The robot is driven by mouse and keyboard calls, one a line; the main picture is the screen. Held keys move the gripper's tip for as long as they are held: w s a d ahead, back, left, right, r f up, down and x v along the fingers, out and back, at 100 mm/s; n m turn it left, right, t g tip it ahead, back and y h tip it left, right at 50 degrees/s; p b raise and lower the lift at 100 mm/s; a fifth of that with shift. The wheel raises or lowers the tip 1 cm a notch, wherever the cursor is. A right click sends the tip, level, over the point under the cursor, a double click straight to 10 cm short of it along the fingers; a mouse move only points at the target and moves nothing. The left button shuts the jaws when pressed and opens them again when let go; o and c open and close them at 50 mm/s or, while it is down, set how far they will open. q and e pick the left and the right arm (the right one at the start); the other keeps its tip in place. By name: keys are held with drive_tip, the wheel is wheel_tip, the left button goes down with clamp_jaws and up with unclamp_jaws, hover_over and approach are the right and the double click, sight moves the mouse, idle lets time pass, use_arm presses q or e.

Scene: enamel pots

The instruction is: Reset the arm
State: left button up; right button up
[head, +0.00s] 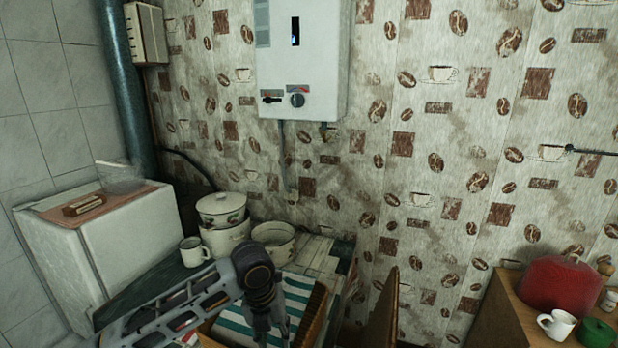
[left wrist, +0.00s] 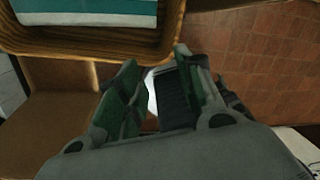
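My left arm comes in low at the middle of the head view. Its wrist hangs down with the left gripper (head: 268,334) in front of a basket with a striped cloth (head: 293,302). The fingertips are not clear there. In the left wrist view the left gripper (left wrist: 153,75) has its two green-grey fingers apart, with no held object visible between them. The rim of the wicker basket (left wrist: 100,48) lies just beyond the fingers. My right gripper is in neither view.
White enamel pots (head: 222,207), an open pot (head: 273,239) and a mug (head: 193,251) stand behind my arm. A box-like appliance (head: 130,236) is at left. A red pot (head: 558,284), white cup (head: 557,324) and green pot (head: 597,334) stand at right.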

use_arm(q)
drive_tip(key=s+d+n, duration=0.1)
drive_tip(key=s+d+f+n+h, duration=0.1)
drive_tip(key=d+f+n, duration=0.1)
drive_tip(key=n, duration=0.1)
drive_tip(key=shift+s+d+f+t, duration=0.1)
drive_tip(key=shift+s+f+t, duration=0.1)
drive_tip(key=shift+s+t, duration=0.15)
drive_tip(key=s+a+f+n+t+y, duration=0.1)
drive_tip(key=s+a+f+n, duration=0.7)
drive_tip(key=n, duration=0.7)
drive_tip(key=s+a+f+n+t+y, duration=0.1)
drive_tip(key=s+a+f+n, duration=0.2)
drive_tip(key=s+a+n, duration=0.85)
wheel_tip(320, 180, down, 32)
drive_tip(key=w+d+n+g, duration=0.1)
drive_tip(key=w+d+n, duration=0.1)
drive_tip(key=w+n, duration=0.1)
drive_tip(key=s+a+f, duration=0.2)
drive_tip(key=s+f, duration=0.8)
drive_tip(key=s, duration=0.1)
drive_tip(key=s+a+f+g, duration=0.1)
drive_tip(key=s+a+f, duration=0.1)
drive_tip(key=s+f, duration=0.8)
drive_tip(key=shift+s+f, duration=0.25)
drive_tip(key=shift+s, duration=0.8)
